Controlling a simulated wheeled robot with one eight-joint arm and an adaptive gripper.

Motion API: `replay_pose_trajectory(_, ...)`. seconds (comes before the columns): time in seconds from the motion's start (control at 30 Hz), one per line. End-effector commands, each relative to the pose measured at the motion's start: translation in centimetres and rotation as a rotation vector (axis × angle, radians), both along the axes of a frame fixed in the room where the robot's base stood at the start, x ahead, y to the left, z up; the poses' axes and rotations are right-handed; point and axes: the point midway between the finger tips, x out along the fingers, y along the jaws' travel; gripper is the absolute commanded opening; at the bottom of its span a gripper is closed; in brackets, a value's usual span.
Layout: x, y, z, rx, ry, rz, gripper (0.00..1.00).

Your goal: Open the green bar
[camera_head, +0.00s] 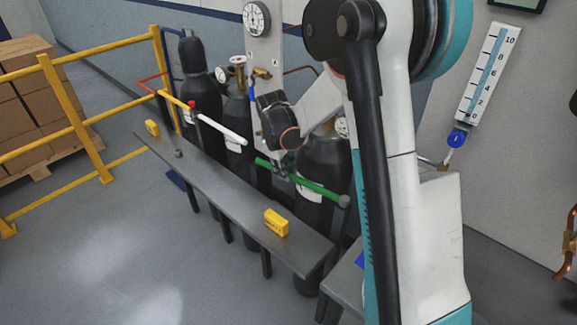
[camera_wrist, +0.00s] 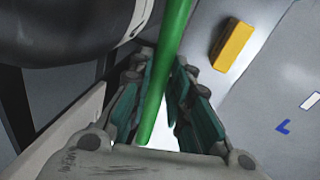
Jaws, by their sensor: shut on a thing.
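The green bar (camera_head: 312,185) lies across the front of a dark gas cylinder (camera_head: 325,164) in the head view, with a grey round knob at its right end. My gripper (camera_head: 281,162) is at the bar's left part, partly hidden by my own wrist. In the wrist view the green bar (camera_wrist: 166,75) runs between the two teal-padded fingers of my gripper (camera_wrist: 160,95), which are shut on it. The bar's end shows between the fingers near the palm.
A grey bench (camera_head: 230,201) runs in front of the cylinders, with a yellow block (camera_head: 276,222) near its right end and another yellow block (camera_head: 152,128) at its far end. A white bar (camera_head: 222,129) and a yellow railing (camera_head: 75,95) stand left. Open floor lies front left.

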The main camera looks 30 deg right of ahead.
Motion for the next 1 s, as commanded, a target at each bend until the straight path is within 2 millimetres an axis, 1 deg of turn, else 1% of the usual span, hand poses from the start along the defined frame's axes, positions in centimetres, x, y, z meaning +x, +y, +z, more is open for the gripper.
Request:
replay_pose_trajectory(0.27,-3.1,4.0,0.0,0.001,0.0,0.235,0.0)
replay_pose_trajectory(0.5,-6.8,7.0,0.0,0.001,-0.001,0.463,0.0)
replay_pose_trajectory(0.8,-12.1,9.4,0.0,0.0,0.0,0.747,0.0)
replay_pose_trajectory(1.0,-15.8,10.1,0.0,0.001,0.0,0.929,0.0)
